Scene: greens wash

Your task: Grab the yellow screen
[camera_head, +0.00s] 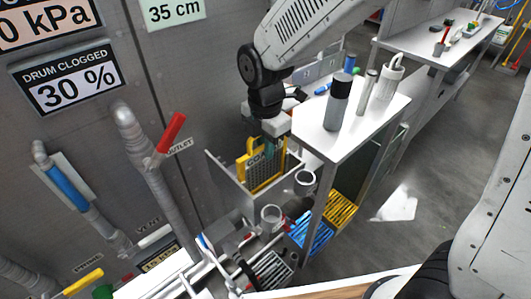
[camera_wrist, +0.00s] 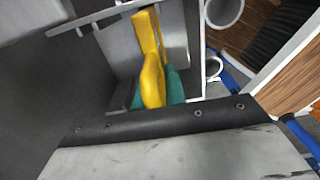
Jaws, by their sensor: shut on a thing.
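The yellow screen (camera_head: 247,166) has a dark mesh, a yellow frame and a partly hidden label starting "COA". It stands upright in an open grey holder (camera_head: 228,183) against the wall side. My gripper (camera_head: 268,148) reaches down from above with its teal fingers at the screen's top. In the wrist view, the screen's yellow part (camera_wrist: 151,55) sits between the teal fingers of my gripper (camera_wrist: 156,92), which is shut on it. The lower part of the screen is hidden by the holder's front wall.
A white-topped table (camera_head: 384,112) with a dark bottle (camera_head: 338,100) and a white jug (camera_head: 388,78) stands close on the right. Blue (camera_head: 312,233) and yellow (camera_head: 341,208) slatted crates lie below. A red-handled outlet pipe (camera_head: 168,135) is on the left. Bare floor lies to the right.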

